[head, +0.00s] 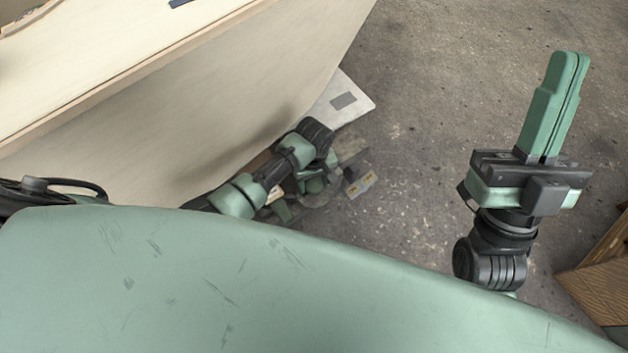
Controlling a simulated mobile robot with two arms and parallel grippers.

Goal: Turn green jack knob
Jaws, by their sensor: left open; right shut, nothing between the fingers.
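My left arm reaches down beside the plywood hull (200,110), its wrist bent toward the floor. My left gripper (309,187) is partly hidden under that wrist. It is open, low near the floor. Grey and green parts lie around it, and I cannot tell which belong to the jack. The green jack knob cannot be made out, nor whether the gripper touches it. My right gripper (569,62) is shut and empty, held up at the right, well away from the hull.
A pale flat sheet with a grey patch (343,101) lies by the hull's foot. A small grey block with yellow marks (361,185) is right of the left gripper. A wooden box (600,275) stands at the lower right. The concrete floor (430,100) between is clear.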

